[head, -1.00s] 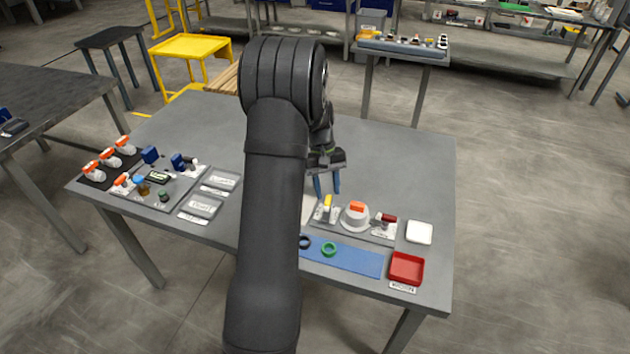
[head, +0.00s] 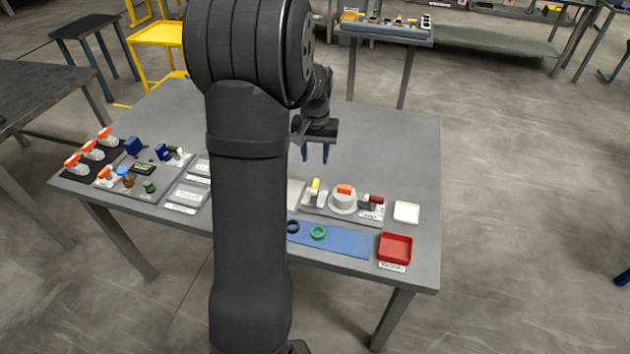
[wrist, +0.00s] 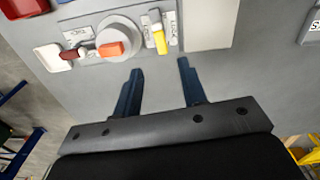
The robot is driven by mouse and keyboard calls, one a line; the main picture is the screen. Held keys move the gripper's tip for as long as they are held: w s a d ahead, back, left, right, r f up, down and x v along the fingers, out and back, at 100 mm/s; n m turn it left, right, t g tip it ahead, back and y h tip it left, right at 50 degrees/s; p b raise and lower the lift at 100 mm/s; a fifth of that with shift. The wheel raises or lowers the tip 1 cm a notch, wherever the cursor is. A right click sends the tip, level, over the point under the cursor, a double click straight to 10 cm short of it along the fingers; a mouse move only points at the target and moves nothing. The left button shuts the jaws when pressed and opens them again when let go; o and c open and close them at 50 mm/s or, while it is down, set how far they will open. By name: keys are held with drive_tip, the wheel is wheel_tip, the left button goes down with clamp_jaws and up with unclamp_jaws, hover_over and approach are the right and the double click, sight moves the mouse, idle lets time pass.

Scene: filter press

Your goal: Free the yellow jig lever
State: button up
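The yellow jig lever (head: 315,186) stands on a light plate beside the round grey jig with an orange block on top. In the wrist view the yellow lever (wrist: 160,40) is beyond the fingertips, between their lines and apart from them. My gripper (head: 316,152) is above the table, behind the lever in the head view. It also shows in the wrist view (wrist: 160,66), with its two blue fingers spread and nothing between them.
The grey round jig (head: 343,203) and a dark red handle (head: 376,199) stand right of the lever. A blue mat (head: 345,242) with a green ring (head: 318,232) and a black ring (head: 293,226) lies in front. A red tray (head: 395,248) and white dish (head: 406,212) are at the right.

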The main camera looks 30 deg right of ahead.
sight(315, 185)
wheel_tip(315, 185, down, 10)
drive_tip(key=shift+f, duration=0.2)
